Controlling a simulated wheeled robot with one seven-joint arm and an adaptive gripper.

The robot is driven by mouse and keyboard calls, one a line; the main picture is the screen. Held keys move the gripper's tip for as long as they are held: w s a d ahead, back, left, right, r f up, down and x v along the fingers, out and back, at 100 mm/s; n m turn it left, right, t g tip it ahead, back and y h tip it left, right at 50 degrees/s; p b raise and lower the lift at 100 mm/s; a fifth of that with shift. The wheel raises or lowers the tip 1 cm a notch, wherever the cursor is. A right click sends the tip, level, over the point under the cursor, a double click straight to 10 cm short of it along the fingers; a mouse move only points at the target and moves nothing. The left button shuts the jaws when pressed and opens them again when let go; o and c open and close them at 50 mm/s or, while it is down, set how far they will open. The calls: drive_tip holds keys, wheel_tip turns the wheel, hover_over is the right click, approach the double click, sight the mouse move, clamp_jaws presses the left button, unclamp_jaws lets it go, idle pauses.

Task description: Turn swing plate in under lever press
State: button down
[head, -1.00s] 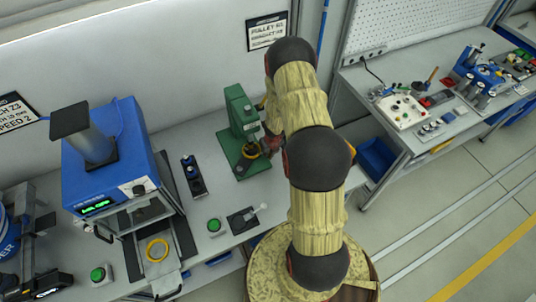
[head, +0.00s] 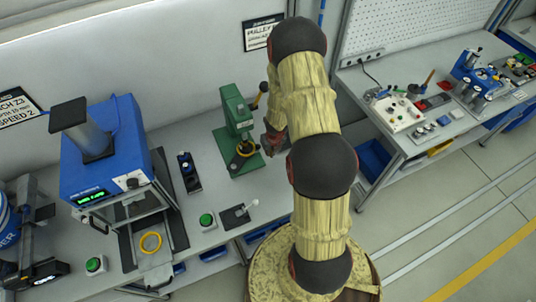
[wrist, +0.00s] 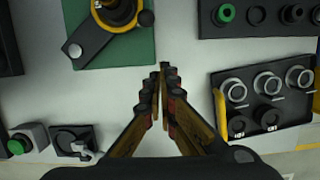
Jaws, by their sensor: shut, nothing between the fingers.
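The green lever press (head: 236,118) stands on the bench near the wall, its black-knobbed lever (head: 262,88) at the right of its head. The dark swing plate (wrist: 95,38) sits on the press's green base (wrist: 140,50). In the wrist view it slants down-left from a yellow ring (wrist: 128,29) to a pale round knob (wrist: 74,50). The ring also shows in the head view (head: 246,148), below the press head. My gripper (wrist: 163,70) is shut and empty, just off the base's lower right corner. In the head view my arm partly hides it.
A blue machine (head: 103,150) stands to the left, with a green button (head: 207,220) and a small toggle box (head: 238,214) in front. In the wrist view, a dark block with round sockets (wrist: 265,90) lies right of my gripper. Bare bench lies between.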

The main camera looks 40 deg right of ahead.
drive_tip(key=shift+p+v, duration=0.35)
drive_tip(key=shift+v, duration=0.85)
